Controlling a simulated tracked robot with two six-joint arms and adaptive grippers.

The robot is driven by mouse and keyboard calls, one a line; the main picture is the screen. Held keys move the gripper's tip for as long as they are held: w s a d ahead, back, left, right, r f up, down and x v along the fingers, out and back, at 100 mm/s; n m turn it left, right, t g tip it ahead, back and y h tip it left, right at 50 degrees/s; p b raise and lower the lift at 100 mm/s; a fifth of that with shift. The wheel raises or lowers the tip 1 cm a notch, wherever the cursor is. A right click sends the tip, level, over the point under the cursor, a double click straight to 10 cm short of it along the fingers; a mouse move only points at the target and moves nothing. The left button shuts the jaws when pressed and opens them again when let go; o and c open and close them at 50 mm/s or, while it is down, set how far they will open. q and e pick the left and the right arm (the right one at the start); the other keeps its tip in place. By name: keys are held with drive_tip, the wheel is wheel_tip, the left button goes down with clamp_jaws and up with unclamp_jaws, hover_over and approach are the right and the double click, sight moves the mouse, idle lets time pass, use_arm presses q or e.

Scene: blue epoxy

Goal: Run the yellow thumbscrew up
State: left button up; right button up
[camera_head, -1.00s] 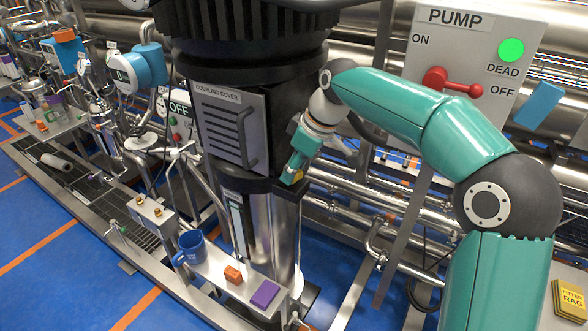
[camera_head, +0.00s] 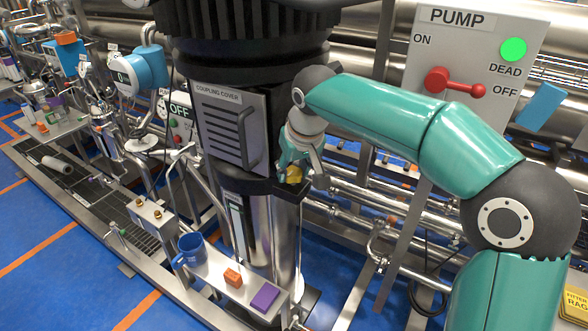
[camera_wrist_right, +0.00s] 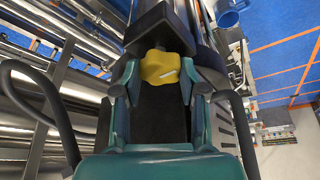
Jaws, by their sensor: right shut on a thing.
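The yellow thumbscrew (camera_head: 294,175) is at the right side of the dark collar under the pump's coupling cover, partly covered by my gripper in the head view. In the right wrist view the thumbscrew (camera_wrist_right: 160,67) is a lobed yellow knob with a pale mark, in front of a dark bracket (camera_wrist_right: 158,28). My right gripper (camera_head: 291,163) is at the thumbscrew, with one finger on each side. It is shut on it, as the right wrist view of the gripper (camera_wrist_right: 160,80) also shows. The thread is hidden. My left gripper is out of view.
The coupling cover (camera_head: 229,130) with its handle is just left of my right gripper. A shelf below holds a blue mug (camera_head: 191,250), an orange block (camera_head: 233,277) and a purple block (camera_head: 265,297). Pipes run behind my right arm. The pump switch box (camera_head: 470,60) is at upper right.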

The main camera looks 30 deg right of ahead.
idle(0.4)
drive_tip(key=o, duration=1.1)
drive_tip(key=shift+o, duration=0.2)
drive_tip(key=v, duration=1.2)
drive_tip(key=shift+a+f, duration=0.1)
drive_tip(key=shift+a, duration=0.05)
